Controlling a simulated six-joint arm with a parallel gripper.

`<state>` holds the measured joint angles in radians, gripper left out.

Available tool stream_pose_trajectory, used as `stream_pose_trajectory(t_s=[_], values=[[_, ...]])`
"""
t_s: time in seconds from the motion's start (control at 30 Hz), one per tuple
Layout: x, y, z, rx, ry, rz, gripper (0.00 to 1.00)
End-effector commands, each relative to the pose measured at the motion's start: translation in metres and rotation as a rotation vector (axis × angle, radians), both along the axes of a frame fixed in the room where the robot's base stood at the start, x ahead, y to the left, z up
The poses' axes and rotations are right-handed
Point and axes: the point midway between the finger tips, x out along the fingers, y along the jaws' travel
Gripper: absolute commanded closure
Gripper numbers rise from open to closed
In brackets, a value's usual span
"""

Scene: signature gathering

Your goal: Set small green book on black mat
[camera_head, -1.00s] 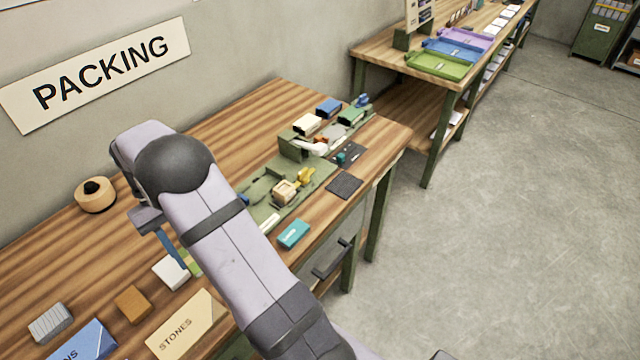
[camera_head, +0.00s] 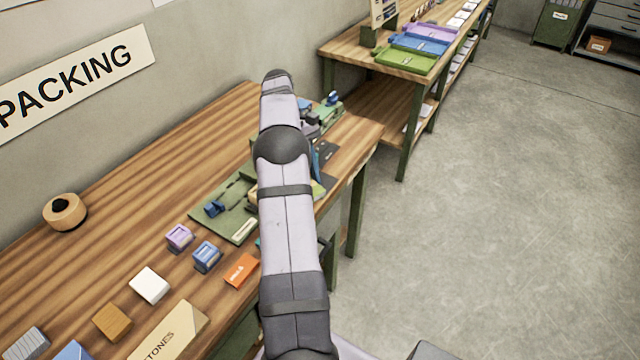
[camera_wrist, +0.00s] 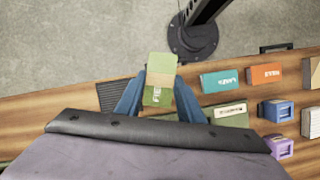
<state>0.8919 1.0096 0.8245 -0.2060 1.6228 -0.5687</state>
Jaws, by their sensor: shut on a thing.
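The small green book (camera_wrist: 160,66) is between the blue fingers of my gripper (camera_wrist: 158,88) in the wrist view, with light lettering on its darker end. In the head view my gripper (camera_head: 316,163) hangs over the right part of the packing table, and a yellow-green bit of the book (camera_head: 318,189) shows below it. The black mat (camera_wrist: 111,95) shows just left of the fingers in the wrist view, partly covered by the gripper. The book looks above the table, beside the mat in that view; its exact height cannot be told.
Teal (camera_wrist: 220,80) and orange (camera_wrist: 266,74) boxes lie right of the gripper, near the table's edge. Blue (camera_head: 207,256) and purple (camera_head: 179,237) blocks stand by a green tray (camera_head: 196,213). My arm hides part of the table.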

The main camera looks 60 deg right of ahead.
Motion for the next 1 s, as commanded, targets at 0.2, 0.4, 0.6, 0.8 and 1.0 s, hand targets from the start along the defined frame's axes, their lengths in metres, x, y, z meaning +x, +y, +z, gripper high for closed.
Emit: stream_pose_trajectory(t_s=[0.2, 0.4, 0.6, 0.8, 1.0], values=[[0.003, -0.04, 0.012, -0.006, -0.004, 0.41, 0.88], [0.01, -0.066, 0.023, -0.007, 0.001, 0.82, 0.88], [0.016, -0.08, 0.029, -0.006, 0.009, 1.175, 0.88], [0.02, -0.084, 0.03, -0.01, 0.014, 1.395, 0.88], [0.021, -0.084, 0.029, -0.011, 0.015, 1.476, 0.88]])
